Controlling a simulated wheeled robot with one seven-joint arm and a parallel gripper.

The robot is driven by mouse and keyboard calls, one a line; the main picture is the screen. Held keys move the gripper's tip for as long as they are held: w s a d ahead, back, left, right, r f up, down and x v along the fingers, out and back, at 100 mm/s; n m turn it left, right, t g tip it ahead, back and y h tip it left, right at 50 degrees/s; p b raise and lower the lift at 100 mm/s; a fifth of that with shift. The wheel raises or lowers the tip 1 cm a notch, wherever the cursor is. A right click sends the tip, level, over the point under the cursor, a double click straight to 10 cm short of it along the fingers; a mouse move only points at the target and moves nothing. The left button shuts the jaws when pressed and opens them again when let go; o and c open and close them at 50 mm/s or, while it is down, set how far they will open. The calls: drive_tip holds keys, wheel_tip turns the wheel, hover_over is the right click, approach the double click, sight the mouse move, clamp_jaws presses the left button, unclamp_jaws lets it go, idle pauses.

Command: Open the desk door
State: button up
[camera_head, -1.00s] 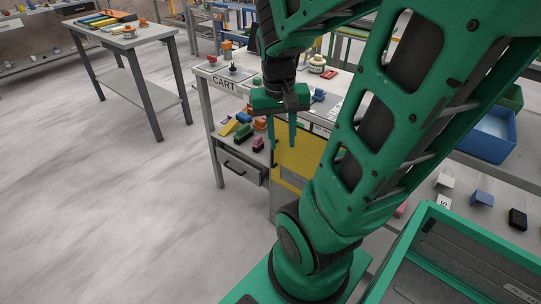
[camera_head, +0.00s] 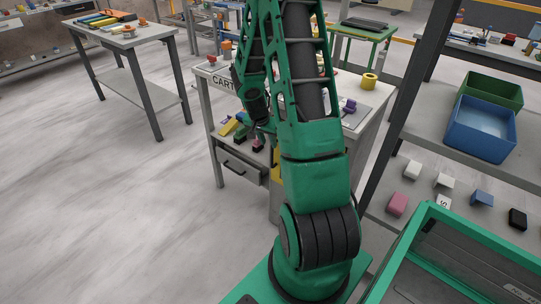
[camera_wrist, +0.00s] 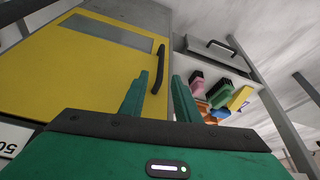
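The desk door is a yellow panel (camera_wrist: 60,70) with a grey window strip and a black curved handle (camera_wrist: 160,66) near its right edge in the wrist view. My gripper (camera_wrist: 160,82) is open, its two green fingers pointing at the door. The handle shows between the fingertips, one finger to each side; I cannot tell how deep it sits or whether they touch. The door looks closed.
A grey shelf unit with a blue bin (camera_head: 482,128) stands to the right. The floor at left is clear.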

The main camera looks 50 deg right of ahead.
hover_over(272, 166)
drive_tip(key=f, duration=1)
drive_tip(key=shift+w+d+f, duration=0.2)
drive_tip(key=shift+w+d, duration=0.05)
clamp_jaws()
